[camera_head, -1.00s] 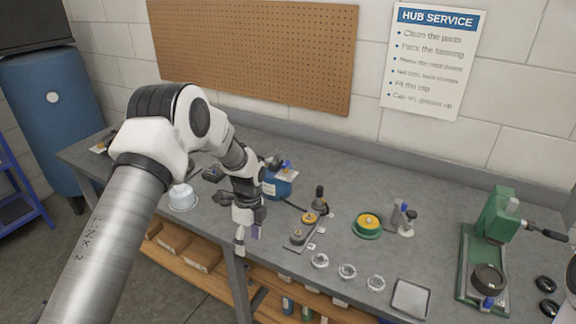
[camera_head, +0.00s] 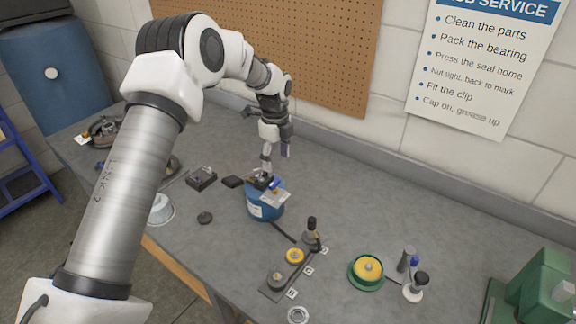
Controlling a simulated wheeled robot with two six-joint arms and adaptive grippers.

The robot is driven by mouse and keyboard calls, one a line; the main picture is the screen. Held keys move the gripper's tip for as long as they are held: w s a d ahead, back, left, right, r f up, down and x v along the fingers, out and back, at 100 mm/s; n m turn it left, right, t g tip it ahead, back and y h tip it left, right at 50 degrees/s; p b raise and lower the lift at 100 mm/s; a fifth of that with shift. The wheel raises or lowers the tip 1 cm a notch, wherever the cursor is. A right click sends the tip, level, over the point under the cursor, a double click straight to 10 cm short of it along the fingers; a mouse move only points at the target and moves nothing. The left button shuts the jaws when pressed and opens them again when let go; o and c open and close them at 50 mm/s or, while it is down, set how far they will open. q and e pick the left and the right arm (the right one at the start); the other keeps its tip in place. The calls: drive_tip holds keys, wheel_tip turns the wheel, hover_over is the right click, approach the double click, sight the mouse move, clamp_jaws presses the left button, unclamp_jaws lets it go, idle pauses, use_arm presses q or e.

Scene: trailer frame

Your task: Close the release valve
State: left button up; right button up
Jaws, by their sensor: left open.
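A blue pot-shaped unit (camera_head: 258,209) stands on the workbench near the middle of the head view. It has dark fittings, a small blue knob (camera_head: 275,186) and a pale tag on top. Which of these parts is the release valve I cannot tell for sure. My left gripper (camera_head: 276,157) is open, pointing down, just above and behind the top of the unit in the picture. I cannot tell whether it touches anything; its jaws look empty. My right gripper is not in view.
On the grey bench (camera_head: 345,220) stand a dark plate (camera_head: 267,292) with yellow and dark round parts, a green dish (camera_head: 366,272), small bottles (camera_head: 413,287) and a green press (camera_head: 537,292). A small black tray (camera_head: 201,178) lies left of the unit. The back right is clear.

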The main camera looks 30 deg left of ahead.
sight(275, 181)
use_arm(q)
drive_tip(key=shift+s+f, duration=0.2)
drive_tip(key=shift+f, duration=0.15)
drive_tip(key=shift+s+d+f+p, duration=0.1)
drive_tip(key=shift+s+f+p, duration=0.75)
drive_tip(key=shift+s+f, duration=0.1)
drive_tip(key=f, duration=0.2)
drive_tip(key=w+f+p, duration=0.1)
drive_tip(key=f, duration=0.1)
drive_tip(key=shift+w+f, duration=0.15)
drive_tip(key=shift+f, duration=0.1)
drive_tip(key=shift+s+r, duration=0.2)
drive_tip(key=shift+s, duration=0.05)
drive_tip(key=shift+c, duration=1)
drive_tip(key=shift+s+r, duration=0.1)
drive_tip(key=shift+s, duration=0.05)
drive_tip(key=c, duration=0.9)
drive_tip(key=shift+c, duration=0.2)
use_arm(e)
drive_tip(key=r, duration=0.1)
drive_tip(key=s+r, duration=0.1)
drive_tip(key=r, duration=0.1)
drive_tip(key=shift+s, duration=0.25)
